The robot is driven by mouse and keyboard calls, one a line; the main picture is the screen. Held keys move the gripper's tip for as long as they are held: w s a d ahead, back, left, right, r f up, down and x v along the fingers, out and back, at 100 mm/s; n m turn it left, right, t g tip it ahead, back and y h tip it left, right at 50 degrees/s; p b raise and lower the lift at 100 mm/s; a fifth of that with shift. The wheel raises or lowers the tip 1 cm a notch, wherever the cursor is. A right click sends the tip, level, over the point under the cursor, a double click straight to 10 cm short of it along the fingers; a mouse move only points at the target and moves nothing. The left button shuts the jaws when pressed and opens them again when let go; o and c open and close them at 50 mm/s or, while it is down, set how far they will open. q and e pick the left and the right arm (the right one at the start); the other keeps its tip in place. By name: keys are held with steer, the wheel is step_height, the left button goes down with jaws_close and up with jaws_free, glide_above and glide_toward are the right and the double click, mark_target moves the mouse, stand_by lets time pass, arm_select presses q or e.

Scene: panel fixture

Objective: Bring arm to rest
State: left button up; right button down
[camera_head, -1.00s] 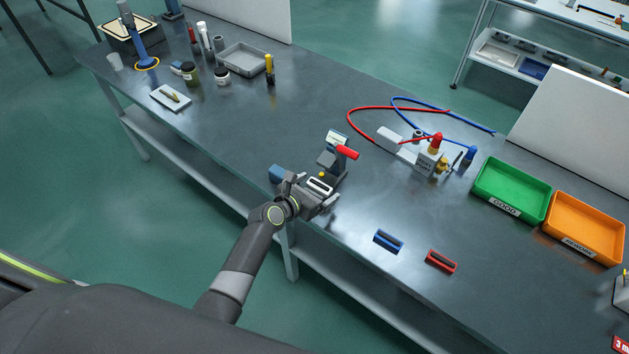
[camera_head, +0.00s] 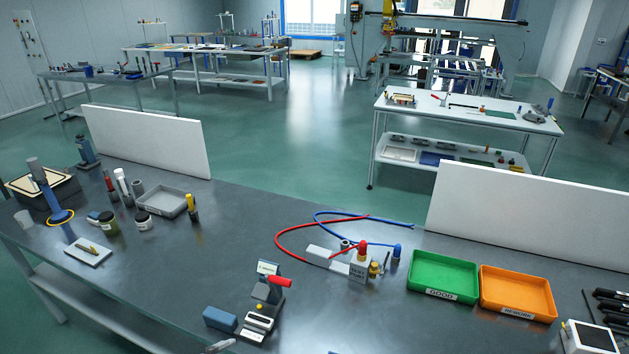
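A small grey pointed part (camera_head: 221,346), which looks like the tip of my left gripper, shows at the bottom edge in the head view. The rest of that arm is out of frame, so its opening cannot be seen. The tip is just in front of the toggle-clamp fixture (camera_head: 268,290) with its red handle, near the bench's front edge. A grey-and-white slotted piece (camera_head: 258,322) and a blue block (camera_head: 220,318) sit at the fixture's base. My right gripper is not in view.
On the bench (camera_head: 190,265) stand a green tray (camera_head: 443,293) marked GOOD, an orange tray (camera_head: 517,310), a valve assembly (camera_head: 357,266) with red and blue hoses, and a grey bin (camera_head: 165,200) among jars and tools at left. White panels (camera_head: 150,142) line the back.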

arm_select(q)
steer(key=s+a+r+m+g+y, duration=0.3)
steer(key=s+a+m, duration=0.3)
steer(key=s+m, duration=0.45)
steer(key=s+a+r+m+g+y, duration=0.3)
steer(key=s+a+m, duration=0.3)
steer(key=s, duration=0.7)
step_height(320, 180, down, 27)
steer(key=b, duration=0.2)
steer(key=s+f+g+b, duration=0.2)
steer(key=s+f, duration=1.3)
steer(key=f, duration=0.2)
steer(key=shift+d+f+m+h, duration=0.3)
steer(key=shift+m, duration=0.05)
